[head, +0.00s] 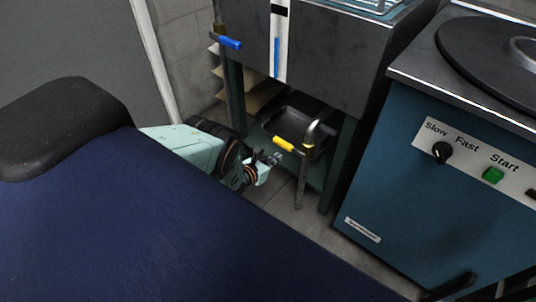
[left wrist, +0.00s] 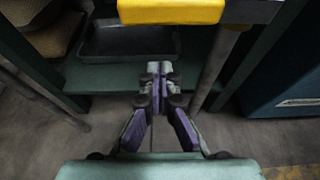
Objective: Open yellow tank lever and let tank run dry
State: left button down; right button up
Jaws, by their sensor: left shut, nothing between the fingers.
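The yellow tank lever (head: 284,145) sticks out to the left of a metal pipe (head: 301,180) below the grey tank (head: 325,50). In the left wrist view the yellow lever (left wrist: 170,10) fills the top edge, close to the camera. My left gripper (head: 275,159) is shut and empty, just below and left of the lever in the head view. In the left wrist view its closed fingertips (left wrist: 159,68) show below the lever, apart from it in the picture. A gauge strip (head: 277,58) on the tank front shows a blue column. My right gripper is not in view.
A blue lever (head: 229,42) sits on another pipe at the tank's left. A teal machine (head: 420,190) with a control panel stands at the right. Grey floor (head: 285,208) is open below the lever.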

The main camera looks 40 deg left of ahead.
aim_at(289, 147)
pick_arm(q)
jog(key=shift+w+r+p, duration=0.15)
jog(key=shift+r+p, duration=0.85)
jog(key=shift+r, duration=0.95)
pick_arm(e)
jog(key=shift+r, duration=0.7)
pick_arm(q)
jog(key=shift+a, duration=0.1)
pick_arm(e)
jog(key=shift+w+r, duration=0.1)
pick_arm(q)
jog(key=shift+r+p, duration=0.25)
jog(key=shift+p, duration=0.05)
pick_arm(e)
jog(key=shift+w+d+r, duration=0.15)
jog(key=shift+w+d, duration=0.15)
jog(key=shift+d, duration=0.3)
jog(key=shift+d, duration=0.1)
